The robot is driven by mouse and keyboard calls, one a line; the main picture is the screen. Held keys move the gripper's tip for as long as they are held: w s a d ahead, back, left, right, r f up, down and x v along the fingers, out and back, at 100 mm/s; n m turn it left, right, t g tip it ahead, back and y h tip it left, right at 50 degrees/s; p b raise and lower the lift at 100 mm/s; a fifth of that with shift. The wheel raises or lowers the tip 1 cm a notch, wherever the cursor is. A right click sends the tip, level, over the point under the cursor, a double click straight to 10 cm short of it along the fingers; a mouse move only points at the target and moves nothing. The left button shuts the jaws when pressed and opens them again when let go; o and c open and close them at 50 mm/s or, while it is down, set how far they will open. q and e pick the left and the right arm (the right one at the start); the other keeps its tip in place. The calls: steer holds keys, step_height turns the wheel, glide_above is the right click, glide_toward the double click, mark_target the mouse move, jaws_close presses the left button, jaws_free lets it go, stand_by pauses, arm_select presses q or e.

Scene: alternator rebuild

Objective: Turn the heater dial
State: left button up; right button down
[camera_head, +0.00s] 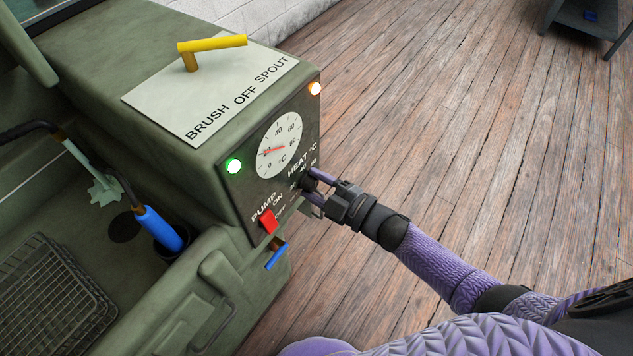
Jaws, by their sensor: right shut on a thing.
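The heater dial (308,184) is a small dark knob on the front panel of the green washer, under the "HEAT °C" lettering. My right gripper (314,186) reaches it from the right and is shut on it; the fingers hide most of the dial, so its setting cannot be read. Above it is a round white temperature gauge (279,145) with a red needle near the low end of the scale. My left gripper is out of view.
A red pump switch (268,221) and a lit green lamp (233,166) are on the panel, with an orange lamp (315,88) at its top corner. A blue-handled valve (276,256) sits below. A yellow lever (212,45) stands on top. Open wooden floor (480,130) lies right.

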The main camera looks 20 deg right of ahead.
steer(key=m, duration=0.5)
steer(key=shift+m+p, duration=0.3)
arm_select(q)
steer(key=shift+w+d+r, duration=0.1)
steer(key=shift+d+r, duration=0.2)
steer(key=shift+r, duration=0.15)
arm_select(e)
steer(key=m, duration=0.4)
steer(key=shift+m, duration=0.4)
steer(key=shift+c, duration=0.8)
jaws_free()
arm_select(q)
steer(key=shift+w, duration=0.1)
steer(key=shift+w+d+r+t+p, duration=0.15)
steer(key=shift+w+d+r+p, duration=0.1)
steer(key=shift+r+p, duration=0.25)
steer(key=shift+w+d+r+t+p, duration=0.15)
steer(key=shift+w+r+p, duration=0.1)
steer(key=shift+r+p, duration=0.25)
arm_select(e)
steer(key=v, duration=0.9)
steer(key=shift+s+d, duration=0.3)
